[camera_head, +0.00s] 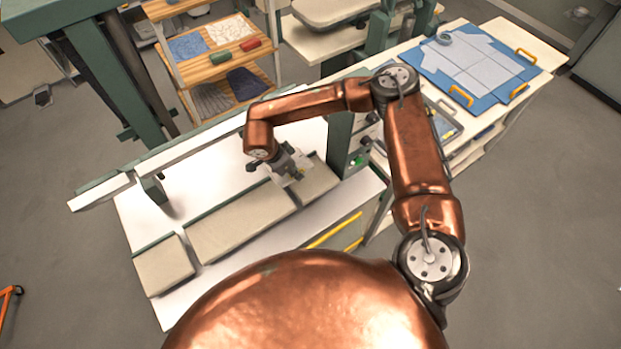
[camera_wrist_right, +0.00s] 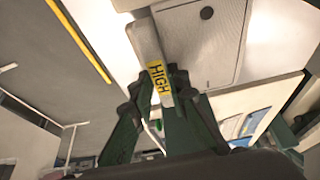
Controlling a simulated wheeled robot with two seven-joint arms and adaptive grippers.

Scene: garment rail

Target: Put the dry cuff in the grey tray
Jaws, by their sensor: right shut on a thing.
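My right gripper (camera_head: 291,170) is low over the right end of the white table, beside the green post. In the right wrist view its dark green fingers (camera_wrist_right: 157,91) are shut on a pale grey strip (camera_wrist_right: 147,42) with a yellow label reading HIGH. I cannot tell whether this strip is the dry cuff. In the head view a small pale patch shows at the fingers, too small to make out. I cannot pick out a grey tray with certainty. My left gripper is not in view.
Beige-grey boards (camera_head: 240,222) lie in a row on the white table (camera_head: 193,193). A green post (camera_head: 340,140) stands right of my gripper. A wooden shelf (camera_head: 204,68) holds folded cloths behind. A blue mat (camera_head: 437,76) with a pale garment lies on the right table.

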